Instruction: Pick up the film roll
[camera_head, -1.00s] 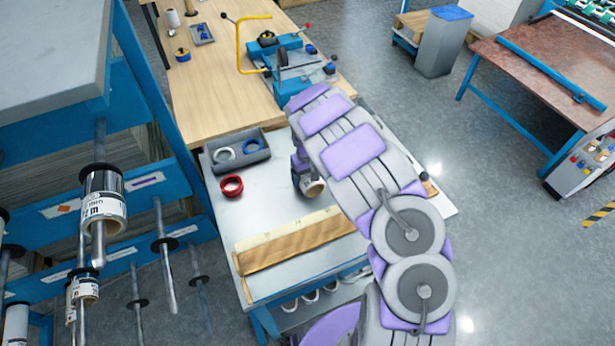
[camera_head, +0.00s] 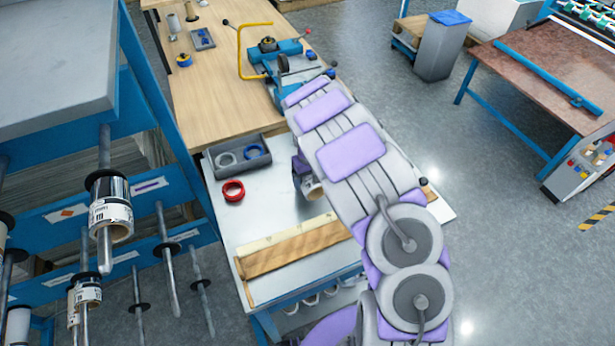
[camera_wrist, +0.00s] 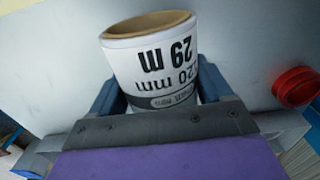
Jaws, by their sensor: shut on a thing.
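In the head view the roll (camera_head: 313,190) shows only in part, below my arm and over the grey worktable (camera_head: 215,220). My arm hides most of my gripper there. I cannot tell whether the roll touches the tabletop.
A red ring (camera_head: 233,191) and a grey tray (camera_head: 237,157) with a white and a blue ring are left of the roll. A wooden strip (camera_head: 292,250) lies at the table's front. A rack with film rolls on rods (camera_head: 110,208) stands at left.

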